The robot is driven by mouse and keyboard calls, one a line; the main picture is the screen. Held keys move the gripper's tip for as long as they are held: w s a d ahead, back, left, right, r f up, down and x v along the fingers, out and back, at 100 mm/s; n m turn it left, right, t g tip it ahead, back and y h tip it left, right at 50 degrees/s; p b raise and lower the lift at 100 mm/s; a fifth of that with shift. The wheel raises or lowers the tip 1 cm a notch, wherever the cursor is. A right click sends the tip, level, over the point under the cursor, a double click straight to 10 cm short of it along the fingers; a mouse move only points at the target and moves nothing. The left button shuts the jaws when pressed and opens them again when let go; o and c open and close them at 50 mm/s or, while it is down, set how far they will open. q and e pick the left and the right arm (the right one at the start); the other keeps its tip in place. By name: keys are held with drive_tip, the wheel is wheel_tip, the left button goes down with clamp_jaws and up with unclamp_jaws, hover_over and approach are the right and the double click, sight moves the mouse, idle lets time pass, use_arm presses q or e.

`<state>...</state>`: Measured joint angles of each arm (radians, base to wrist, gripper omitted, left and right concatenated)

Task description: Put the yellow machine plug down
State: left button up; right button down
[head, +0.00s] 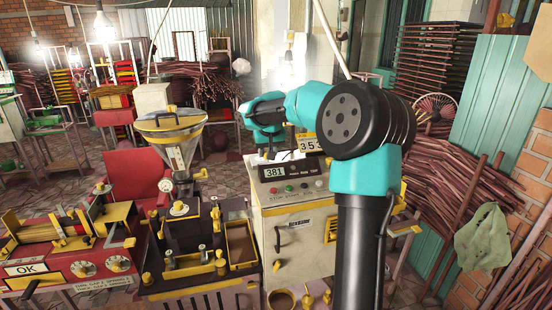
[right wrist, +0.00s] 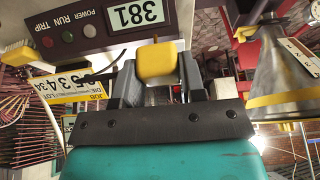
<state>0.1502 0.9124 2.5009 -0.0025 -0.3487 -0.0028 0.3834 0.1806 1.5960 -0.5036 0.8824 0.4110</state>
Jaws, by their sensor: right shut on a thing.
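The yellow machine plug (right wrist: 157,62) is a small, rounded, bright yellow block. In the right wrist view my right gripper (right wrist: 158,78) is shut on it, with a dark finger on each side. In the head view my right arm reaches left over the top of a pale machine cabinet (head: 285,225), and the right gripper (head: 269,146) is small, above the cabinet's 381 display. I cannot make out the plug there. My left gripper is not in view.
A metal hopper (head: 172,125) stands left of the cabinet, above a dark bench with yellow fittings (head: 180,262). A red machine (head: 75,265) is at far left. A yellow number tag (right wrist: 75,90) is close to the gripper. Bundled sticks (head: 455,190) lie at right.

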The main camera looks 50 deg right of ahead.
drive_tip(key=s+d+f, duration=0.1)
drive_tip(key=f, duration=0.1)
drive_tip(key=s+d+f, duration=0.2)
drive_tip(key=shift+d+f, duration=0.1)
drive_tip(key=shift+d, duration=0.15)
drive_tip(key=shift+w, duration=0.1)
drive_tip(key=w+d, duration=0.3)
drive_tip(key=d, duration=0.1)
drive_tip(key=w+d+f, duration=0.1)
drive_tip(key=w+d, duration=0.2)
drive_tip(key=d, duration=0.1)
drive_tip(key=w+d, duration=0.3)
drive_tip(key=d, duration=0.2)
drive_tip(key=shift+w+f, duration=0.15)
drive_tip(key=shift+f, duration=0.05)
drive_tip(key=shift+f, duration=1.8)
drive_tip(key=shift+f, duration=0.6)
drive_tip(key=c, duration=0.7)
unclamp_jaws()
